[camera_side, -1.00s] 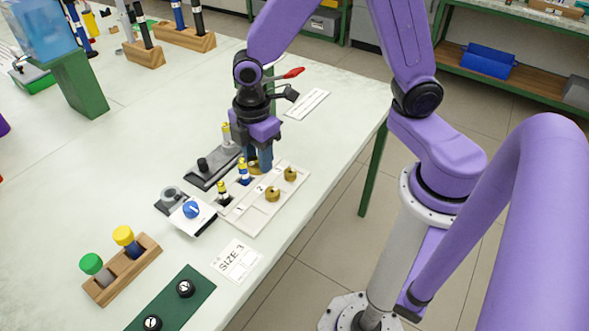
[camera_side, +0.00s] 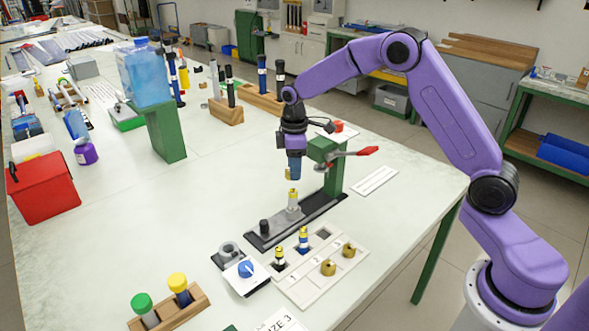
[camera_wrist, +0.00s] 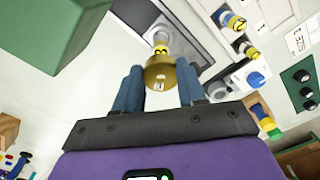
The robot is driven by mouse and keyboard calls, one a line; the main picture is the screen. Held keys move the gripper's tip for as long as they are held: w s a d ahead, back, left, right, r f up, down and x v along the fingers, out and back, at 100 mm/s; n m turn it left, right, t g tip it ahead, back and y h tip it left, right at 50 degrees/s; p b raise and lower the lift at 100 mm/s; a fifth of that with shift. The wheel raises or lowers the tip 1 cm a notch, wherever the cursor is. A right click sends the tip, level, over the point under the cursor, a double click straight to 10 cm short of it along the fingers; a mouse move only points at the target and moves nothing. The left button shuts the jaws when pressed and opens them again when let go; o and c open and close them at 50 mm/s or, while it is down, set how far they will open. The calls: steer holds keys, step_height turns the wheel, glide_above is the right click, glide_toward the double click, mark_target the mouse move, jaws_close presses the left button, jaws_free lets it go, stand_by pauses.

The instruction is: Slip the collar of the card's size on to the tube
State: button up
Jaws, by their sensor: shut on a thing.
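My gripper (camera_side: 293,172) is shut on a brass collar (camera_wrist: 158,76). It holds the collar above the upright tube (camera_side: 292,204), which is grey with a yellow top. In the side view the collar looks just above the tube's top, apart from it. In the wrist view the yellow top (camera_wrist: 160,40) shows just beyond the collar; I cannot tell exactly how well they line up. The mark on the collar is too small to read. The card (camera_wrist: 298,38) reads SIZE 3; the side view's bottom edge cuts it off (camera_side: 282,322).
A white tray (camera_side: 300,292) holds two brass collars (camera_side: 328,267) (camera_side: 348,250) and two yellow-banded pegs; one square recess is empty. A green post with a red-handled clamp (camera_side: 328,160) stands close behind the tube. A blue knob (camera_side: 246,268) is at front left.

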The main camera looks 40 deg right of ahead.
mark_target(295, 190)
steer(key=shift+f, duration=2)
steer(key=shift+f, duration=0.75)
stand_by(1.4)
steer(key=o, duration=1.4)
steer(key=shift+o, duration=0.2)
steer(key=shift+r, duration=0.1)
steer(key=shift+r, duration=3.9)
